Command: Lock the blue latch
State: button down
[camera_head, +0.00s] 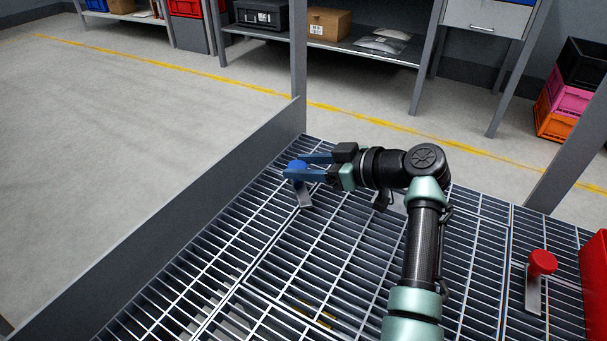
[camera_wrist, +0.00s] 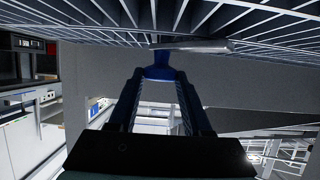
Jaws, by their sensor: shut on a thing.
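The blue latch (camera_head: 298,169) is at the far corner of the grated catwalk. It has a blue knob on a grey metal arm (camera_head: 304,196), which points down and slightly right in the head view. My gripper (camera_head: 297,170) reaches in from the right, with its two blue fingers on either side of the knob. It is shut on the knob. In the wrist view the blue knob (camera_wrist: 160,66) sits between the fingertips, with the grey arm (camera_wrist: 192,46) running right beside the grating. The knob is partly hidden by the fingers.
A red-knobbed latch (camera_head: 541,264) stands at the right, next to a red box (camera_head: 597,275). A grey side plate (camera_head: 190,210) edges the catwalk on the left, and a post (camera_head: 298,55) rises behind the blue latch. Shelves (camera_head: 335,45) stand beyond a yellow floor line.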

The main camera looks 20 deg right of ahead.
dwell(0.3)
jog(key=shift+c, duration=1.8)
grip_release()
jog(key=p+v, duration=0.6)
jog(key=v, duration=0.6)
jog(key=shift+d+r, duration=0.15)
jog(key=shift+s+d, duration=0.2)
jog(key=shift+s, duration=0.1)
